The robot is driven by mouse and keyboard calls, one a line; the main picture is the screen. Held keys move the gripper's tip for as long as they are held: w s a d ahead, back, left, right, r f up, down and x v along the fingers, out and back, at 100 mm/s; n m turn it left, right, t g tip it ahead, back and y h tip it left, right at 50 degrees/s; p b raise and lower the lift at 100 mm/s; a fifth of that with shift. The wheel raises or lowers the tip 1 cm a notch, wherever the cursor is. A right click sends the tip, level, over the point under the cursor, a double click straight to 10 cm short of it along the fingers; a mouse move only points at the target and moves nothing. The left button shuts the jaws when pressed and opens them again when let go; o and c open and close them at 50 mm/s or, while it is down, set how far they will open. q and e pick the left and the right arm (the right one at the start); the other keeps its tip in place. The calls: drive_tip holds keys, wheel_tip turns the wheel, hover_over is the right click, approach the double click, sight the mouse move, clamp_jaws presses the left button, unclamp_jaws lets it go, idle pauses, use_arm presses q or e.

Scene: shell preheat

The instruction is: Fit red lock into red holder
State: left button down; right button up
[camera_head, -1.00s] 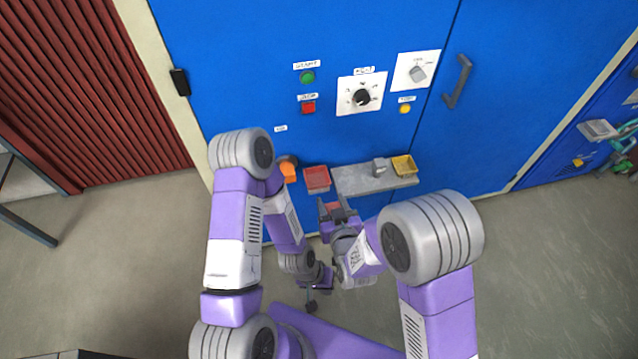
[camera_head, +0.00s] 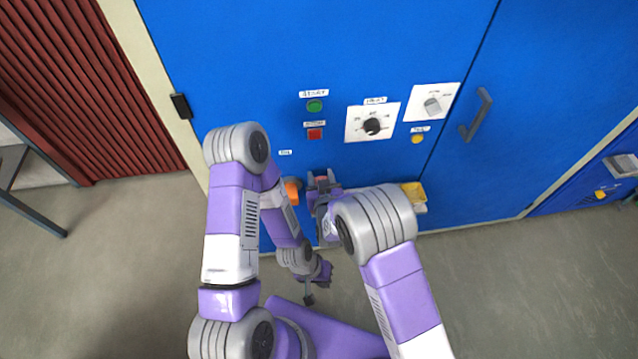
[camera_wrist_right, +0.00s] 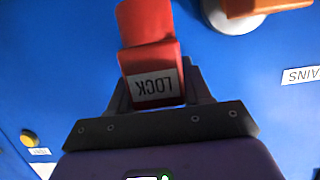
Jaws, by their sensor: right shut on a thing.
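The red lock (camera_wrist_right: 155,75) is between the fingers of my right gripper (camera_wrist_right: 158,100), with its white LOCK label upside down in the right wrist view. In the head view the lock shows as a small red patch (camera_head: 321,181) at my right gripper (camera_head: 321,178), in front of the blue cabinet. The red holder cannot be made out apart from the lock; my right gripper and arm cover the area where the red tray showed. My left gripper (camera_head: 308,294) hangs low, away from the cabinet, and its fingers are too small to read.
An orange knob (camera_head: 291,190) sits just left of my right gripper; it also shows in the right wrist view (camera_wrist_right: 285,4). A yellow tray (camera_head: 413,192) is right of my right arm. Buttons, a black dial (camera_head: 372,126) and a door handle (camera_head: 477,114) are above.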

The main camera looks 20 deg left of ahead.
drive_tip(key=shift+f, duration=0.25)
wheel_tip(320, 180, down, 4)
drive_tip(key=shift+f+b, duration=0.1)
drive_tip(key=shift+b, duration=1.05)
drive_tip(key=shift+w+a+f, duration=0.1)
drive_tip(key=shift+w, duration=0.1)
drive_tip(key=shift+f, duration=0.35)
drive_tip(key=o, duration=1.1)
drive_tip(key=shift+r, duration=0.1)
